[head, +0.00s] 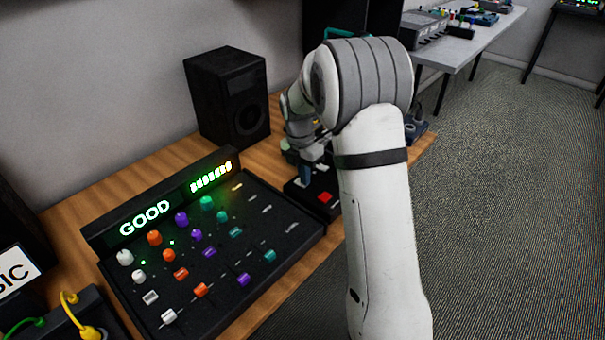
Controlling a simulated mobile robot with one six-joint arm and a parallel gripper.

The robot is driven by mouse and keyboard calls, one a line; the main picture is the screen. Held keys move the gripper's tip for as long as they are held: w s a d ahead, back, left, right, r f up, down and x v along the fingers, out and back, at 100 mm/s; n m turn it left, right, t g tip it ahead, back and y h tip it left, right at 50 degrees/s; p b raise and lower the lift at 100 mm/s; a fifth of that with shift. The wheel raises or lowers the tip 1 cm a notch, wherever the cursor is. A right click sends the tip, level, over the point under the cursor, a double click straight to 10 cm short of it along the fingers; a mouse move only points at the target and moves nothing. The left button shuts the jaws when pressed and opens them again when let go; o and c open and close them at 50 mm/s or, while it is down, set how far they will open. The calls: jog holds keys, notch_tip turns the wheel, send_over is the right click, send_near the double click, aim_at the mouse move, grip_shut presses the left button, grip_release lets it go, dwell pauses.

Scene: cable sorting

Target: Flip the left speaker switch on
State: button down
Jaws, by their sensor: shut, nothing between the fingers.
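A small black switch box (331,212) with a red switch (325,197) sits on the wooden table, right of the mixer. Another dark part of it stands just left of the red switch. My gripper (304,174) points down over the left part of this box, shut and empty. Its fingertips are small and dark here, so I cannot tell whether they touch the box. No label shows which speaker the switches belong to, and their on or off state is not clear. A black speaker (228,97) stands upright behind the mixer.
A black mixer (290,240) with colored knobs and sliders shows "GOOD" on its display (146,218). Yellow and green cables (88,330) lie at the lower left. My arm hides the table's right part. A grey table (470,50) stands behind; carpet is free at right.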

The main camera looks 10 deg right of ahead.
jog(key=shift+d+f, duration=0.15)
jog(key=shift+d, duration=0.25)
jog(key=shift+a, duration=0.45)
jog(key=shift+w+a+r+p, duration=0.25)
jog(key=shift+w+a+p, duration=0.15)
jog(key=shift+w, duration=0.2)
jog(key=shift+r, duration=0.15)
